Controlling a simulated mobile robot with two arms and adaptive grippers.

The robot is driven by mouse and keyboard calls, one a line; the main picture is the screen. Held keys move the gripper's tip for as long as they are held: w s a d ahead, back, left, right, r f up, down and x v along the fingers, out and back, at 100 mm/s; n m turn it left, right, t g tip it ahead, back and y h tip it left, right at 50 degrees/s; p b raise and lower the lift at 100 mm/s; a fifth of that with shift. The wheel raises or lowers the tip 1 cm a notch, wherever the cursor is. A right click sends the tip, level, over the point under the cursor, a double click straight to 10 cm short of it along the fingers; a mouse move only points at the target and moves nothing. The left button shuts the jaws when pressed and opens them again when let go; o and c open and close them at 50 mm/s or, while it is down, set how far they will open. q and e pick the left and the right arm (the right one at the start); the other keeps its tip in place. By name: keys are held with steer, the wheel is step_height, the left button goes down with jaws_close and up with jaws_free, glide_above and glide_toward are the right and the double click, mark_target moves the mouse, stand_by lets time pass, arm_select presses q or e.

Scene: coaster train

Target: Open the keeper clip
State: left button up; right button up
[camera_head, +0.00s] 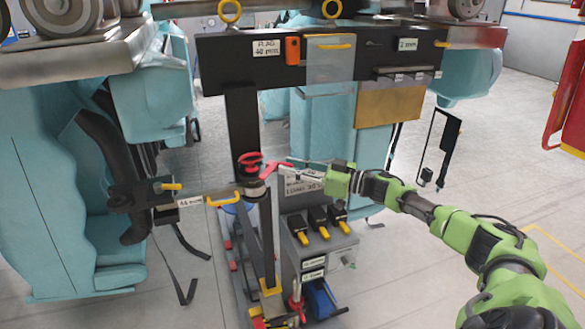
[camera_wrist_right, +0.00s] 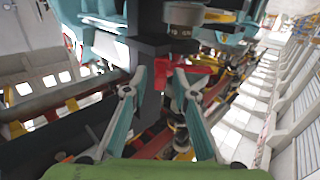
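A red piece (camera_head: 268,170), which looks like the keeper clip, sits beside the dark upright post, just right of the red knob (camera_head: 250,160). My right gripper (camera_head: 288,167) reaches in from the right, its fingertips close to the red piece. In the right wrist view, red parts (camera_wrist_right: 200,68) show behind and beside the right fingertip. The two fingers (camera_wrist_right: 161,80) are spread apart with the dark post (camera_wrist_right: 152,95) visible in the gap. I cannot tell whether a fingertip touches the red piece. My left gripper is not in view.
A dark crossbar (camera_head: 220,62) with labels and a grey plate spans above. A bracket with a yellow handle (camera_head: 222,199) sticks out left of the post. A grey box with several yellow-tipped switches (camera_head: 318,232) stands below my right gripper. Teal seats (camera_head: 50,190) stand at left.

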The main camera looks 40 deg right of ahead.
stand_by(0.3)
steer(key=v, duration=1.2)
stand_by(0.5)
steer(key=shift+w, duration=0.1)
steer(key=s+d+f+m+g+h, duration=0.1)
steer(key=s+d+f+m+h, duration=0.15)
steer(key=f, duration=0.85)
steer(key=s+d+f+m+h, duration=0.1)
steer(key=s+f+h, duration=0.2)
steer(key=f, duration=0.7)
steer(key=s+d+f+m+g+h, duration=0.1)
steer(key=s+d+f+h, duration=0.15)
steer(key=f, duration=0.85)
steer(key=s+a+f+g+h, duration=0.1)
steer(key=s+a+f+g, duration=0.25)
steer(key=s+f, duration=0.5)
steer(key=s+a+f+g+h, duration=0.2)
steer(key=s+a+f, duration=0.3)
steer(key=f, duration=0.6)
steer(key=s+a+f+g, duration=0.2)
steer(key=s+a+f, duration=0.3)
steer(key=s+a, duration=0.3)
steer(key=s+a+f+n+g+y, duration=0.1)
steer(key=s+a+f+g, duration=0.2)
steer(key=s+a, duration=0.6)
steer(key=s+a+f+g+y, duration=0.1)
steer(key=s+a+f+g, duration=0.1)
steer(key=s+a+f, duration=0.5)
steer(key=shift+s+a, duration=1)
steer(key=shift+a, duration=0.1)
